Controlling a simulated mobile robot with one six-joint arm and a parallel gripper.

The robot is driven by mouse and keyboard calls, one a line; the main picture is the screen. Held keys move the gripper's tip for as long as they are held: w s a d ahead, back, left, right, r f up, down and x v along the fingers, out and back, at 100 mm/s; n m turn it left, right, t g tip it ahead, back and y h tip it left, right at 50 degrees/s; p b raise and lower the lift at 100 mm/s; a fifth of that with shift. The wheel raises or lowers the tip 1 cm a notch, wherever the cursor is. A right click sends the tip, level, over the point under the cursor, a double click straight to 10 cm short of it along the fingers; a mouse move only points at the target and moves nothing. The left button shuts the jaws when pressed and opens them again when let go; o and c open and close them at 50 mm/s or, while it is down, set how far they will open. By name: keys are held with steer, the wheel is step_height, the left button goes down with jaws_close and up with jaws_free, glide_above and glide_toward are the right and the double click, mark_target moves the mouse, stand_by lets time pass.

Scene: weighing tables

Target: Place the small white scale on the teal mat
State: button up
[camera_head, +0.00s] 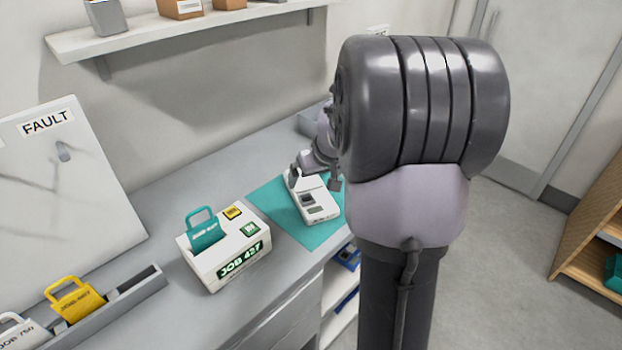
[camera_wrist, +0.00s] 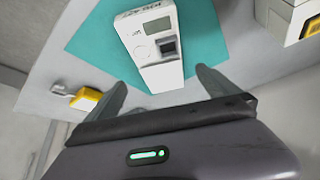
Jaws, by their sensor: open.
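The small white scale (camera_head: 318,211) lies on the teal mat (camera_head: 273,209) on the grey counter; its display and dark square show in the wrist view (camera_wrist: 146,50). The mat also shows around it in the wrist view (camera_wrist: 98,42). My gripper (camera_head: 313,182) is open at the scale's far end. In the wrist view my gripper (camera_wrist: 160,84) has one finger on each side of the scale's near end, with a visible gap on the left. My arm hides the mat's right part in the head view.
A white box (camera_head: 205,267) labelled JOB 427, with a teal tag in it, stands left of the mat. A grey rack (camera_head: 135,293) holds yellow and white tags. A FAULT board (camera_head: 60,195) leans at the wall, and a shelf (camera_head: 160,40) hangs above.

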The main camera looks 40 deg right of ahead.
steer(key=s+a+r+y, duration=0.1)
steer(key=s+a+r, duration=0.1)
steer(key=a+r, duration=0.35)
steer(key=s+a+r, duration=0.2)
steer(key=a, duration=0.6)
steer(key=s+a+r+y, duration=0.1)
steer(key=s+a+r, duration=0.15)
steer(key=a, duration=0.45)
steer(key=s+a+y, duration=0.2)
steer(key=s+a, duration=1)
steer(key=s, duration=0.2)
steer(key=shift+s+a+r, duration=0.15)
steer(key=shift+a+r, duration=0.05)
steer(key=shift+a, duration=0.15)
steer(key=shift+a, duration=0.1)
